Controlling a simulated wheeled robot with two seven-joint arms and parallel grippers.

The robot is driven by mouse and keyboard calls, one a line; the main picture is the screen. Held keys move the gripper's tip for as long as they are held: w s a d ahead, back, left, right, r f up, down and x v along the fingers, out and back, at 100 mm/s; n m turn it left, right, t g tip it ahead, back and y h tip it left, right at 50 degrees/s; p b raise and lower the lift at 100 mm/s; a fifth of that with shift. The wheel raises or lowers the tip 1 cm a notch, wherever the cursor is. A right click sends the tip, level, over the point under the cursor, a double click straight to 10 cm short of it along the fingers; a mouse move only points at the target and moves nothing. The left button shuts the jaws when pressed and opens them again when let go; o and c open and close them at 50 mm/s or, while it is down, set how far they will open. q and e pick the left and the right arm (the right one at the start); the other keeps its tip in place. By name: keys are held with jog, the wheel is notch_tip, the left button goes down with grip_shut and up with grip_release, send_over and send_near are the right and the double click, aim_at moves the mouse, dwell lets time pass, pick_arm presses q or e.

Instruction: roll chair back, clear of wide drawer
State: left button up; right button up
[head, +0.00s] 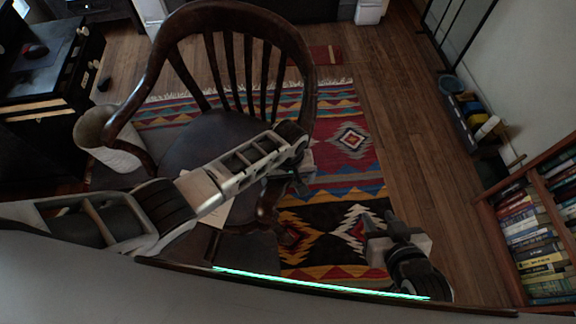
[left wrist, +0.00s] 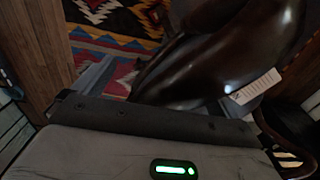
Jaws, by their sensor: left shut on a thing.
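The dark wooden chair (head: 212,140) stands on the patterned rug, with its slatted curved back and brown seat in the head view. My left gripper (head: 298,184) is shut on the chair's dark wood at the right-hand arm. In the left wrist view that glossy wood (left wrist: 230,60) fills the space in front of the gripper and hides part of the fingers. My right gripper (head: 377,222) is empty, low over the rug right of the chair, its fingers apart. A dark desk with drawer fronts (head: 85,70) stands at the left; I cannot tell which is the wide drawer.
The colourful rug (head: 345,180) lies under the chair. Bare wood floor (head: 410,130) runs along its right side. A bookcase (head: 530,235) stands at the lower right, and a low tray of items (head: 468,115) lies along the right wall.

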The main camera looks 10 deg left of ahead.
pick_arm(q)
notch_tip(320, 180, up, 16)
jog(key=shift+d, duration=0.15)
jog(key=shift+f, duration=0.1)
dwell(0.6)
